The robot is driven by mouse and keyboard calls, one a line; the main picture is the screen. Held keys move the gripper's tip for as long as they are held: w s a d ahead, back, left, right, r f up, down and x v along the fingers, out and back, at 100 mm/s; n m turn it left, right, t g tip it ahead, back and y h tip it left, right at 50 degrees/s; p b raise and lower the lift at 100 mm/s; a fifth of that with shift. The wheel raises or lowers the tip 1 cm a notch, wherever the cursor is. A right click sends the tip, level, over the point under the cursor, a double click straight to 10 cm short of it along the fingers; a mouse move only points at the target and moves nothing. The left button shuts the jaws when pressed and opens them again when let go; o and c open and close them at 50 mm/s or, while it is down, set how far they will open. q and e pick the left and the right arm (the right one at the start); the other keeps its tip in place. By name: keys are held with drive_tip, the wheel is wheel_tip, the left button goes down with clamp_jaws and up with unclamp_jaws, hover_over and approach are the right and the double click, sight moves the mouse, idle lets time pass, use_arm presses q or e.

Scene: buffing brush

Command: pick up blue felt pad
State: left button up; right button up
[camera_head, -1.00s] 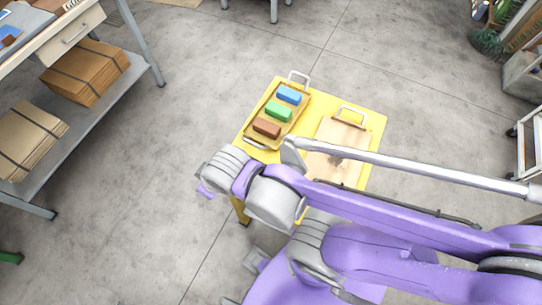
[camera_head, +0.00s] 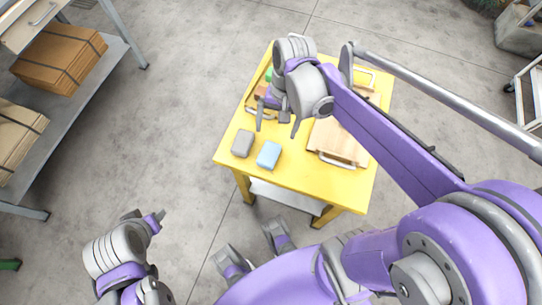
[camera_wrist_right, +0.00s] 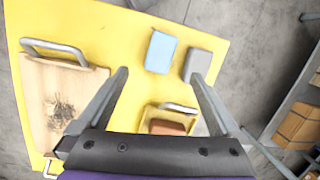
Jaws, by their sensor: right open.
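The blue felt pad (camera_head: 268,155) is a light blue block lying flat on the yellow table, near its front edge. It also shows in the right wrist view (camera_wrist_right: 160,52), just beyond the fingertips. My right gripper (camera_head: 278,128) is open and empty above the table, with its fingers spread behind the pad in the head view. In the right wrist view its two fingertips (camera_wrist_right: 158,73) stand to either side of the pad's line, with no contact visible. My left arm is at the lower left of the head view, off the table; its jaw state is unclear.
A grey pad (camera_head: 242,143) lies close beside the blue one. A wooden board (camera_head: 338,143) with a metal handle is to the right. A yellow tray (camera_wrist_right: 148,112) holds a brown block (camera_wrist_right: 167,128) and is partly hidden. A shelf with cardboard (camera_head: 58,58) stands left.

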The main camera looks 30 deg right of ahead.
wheel_tip(320, 180, down, 3)
drive_tip(key=w+d+m+g+y+b, duration=0.1)
drive_tip(key=w+d+m+g+b, duration=0.1)
drive_tip(key=m, duration=0.1)
hover_over(269, 153)
drive_tip(key=w+d, duration=0.1)
drive_tip(key=d, duration=0.1)
drive_tip(key=f, duration=0.4)
drive_tip(key=shift+d+f, duration=0.2)
drive_tip(key=x, duration=0.1)
drive_tip(key=b+x, duration=0.1)
drive_tip(key=x, duration=0.3)
drive_tip(key=shift+w+a+f, duration=0.25)
drive_tip(key=shift+w+a, duration=0.05)
use_arm(q)
wheel_tip(269, 153, down, 4)
drive_tip(key=shift+s+f, duration=0.1)
drive_tip(key=shift+f, duration=0.1)
use_arm(e)
drive_tip(key=shift+c, duration=0.2)
drive_tip(key=c, duration=1.4)
use_arm(q)
wheel_tip(269, 153, up, 2)
drive_tip(key=shift+r+p, duration=0.1)
drive_tip(key=shift+p, duration=0.75)
use_arm(e)
drive_tip(key=shift+o, duration=0.2)
wheel_tip(269, 153, up, 10)
